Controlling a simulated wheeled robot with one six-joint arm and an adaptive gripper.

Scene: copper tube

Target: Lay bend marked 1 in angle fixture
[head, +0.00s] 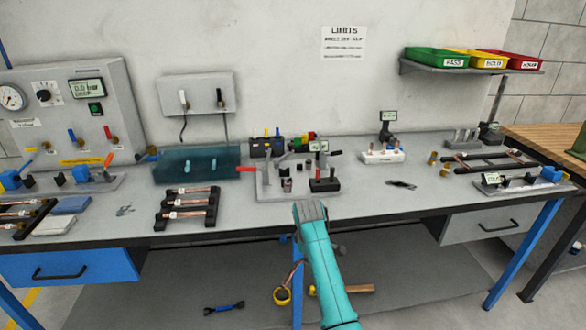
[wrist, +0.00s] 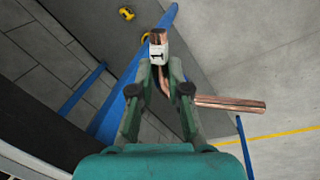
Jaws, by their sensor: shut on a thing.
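In the wrist view my gripper (wrist: 161,80) is shut on a copper bend (wrist: 232,104). A white tag with a black 1 (wrist: 158,50) sits on the bend by the fingertips, and a copper leg reaches to the right behind a finger. A grey fixture plate (head: 268,192) with black blocks, a red-handled lever and a small display stands mid-bench beyond my gripper. It looks like the angle fixture, but I cannot read its label.
A black rack (head: 160,219) of copper tubes stands left of the plate. Green, yellow and red bins (head: 436,58) sit on the wall shelf. A blue tank (head: 196,164) stands behind.

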